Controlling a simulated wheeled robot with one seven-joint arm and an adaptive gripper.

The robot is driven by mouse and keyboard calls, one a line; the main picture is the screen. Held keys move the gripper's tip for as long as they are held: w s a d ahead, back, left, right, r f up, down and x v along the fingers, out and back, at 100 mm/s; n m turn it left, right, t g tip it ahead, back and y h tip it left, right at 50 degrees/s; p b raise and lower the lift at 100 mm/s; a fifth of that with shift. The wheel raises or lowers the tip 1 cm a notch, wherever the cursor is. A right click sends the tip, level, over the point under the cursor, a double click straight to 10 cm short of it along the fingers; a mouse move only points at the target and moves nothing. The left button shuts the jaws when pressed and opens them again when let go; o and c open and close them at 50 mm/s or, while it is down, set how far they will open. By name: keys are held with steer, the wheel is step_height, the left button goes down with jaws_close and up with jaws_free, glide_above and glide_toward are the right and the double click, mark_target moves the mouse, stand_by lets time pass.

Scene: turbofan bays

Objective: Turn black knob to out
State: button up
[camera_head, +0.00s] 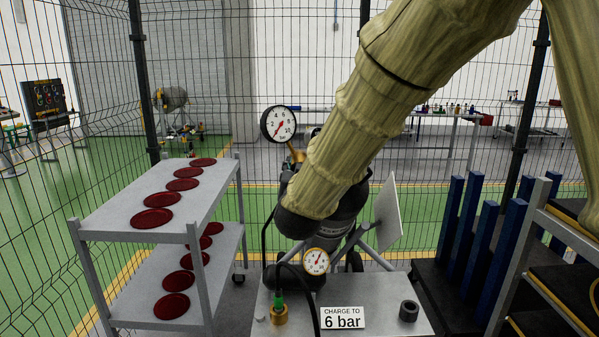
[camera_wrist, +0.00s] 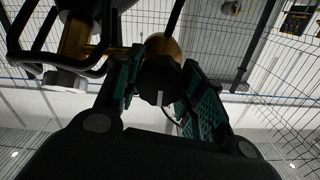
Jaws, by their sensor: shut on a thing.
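In the wrist view the black knob (camera_wrist: 159,84) sits between the teal-padded fingers of my gripper (camera_wrist: 162,66), which is shut on it. A short white mark on the knob's near face points toward the bottom of the picture. A brass part (camera_wrist: 165,44) shows just behind the knob. In the head view my arm comes down from the upper right and hides the knob and my fingers. No out label is readable in either view.
A gauge with a red needle (camera_head: 278,124) and a smaller gauge (camera_head: 316,262) stand by the arm. A "CHARGE TO 6 bar" sign (camera_head: 342,317) and a black nut-like part (camera_head: 409,311) are on the bench. A grey shelf with red discs (camera_head: 128,228) is left; blue uprights (camera_head: 480,240) are right.

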steer(key=shift+f, duration=0.15)
steer(key=o, duration=1)
steer(key=s, duration=1.2)
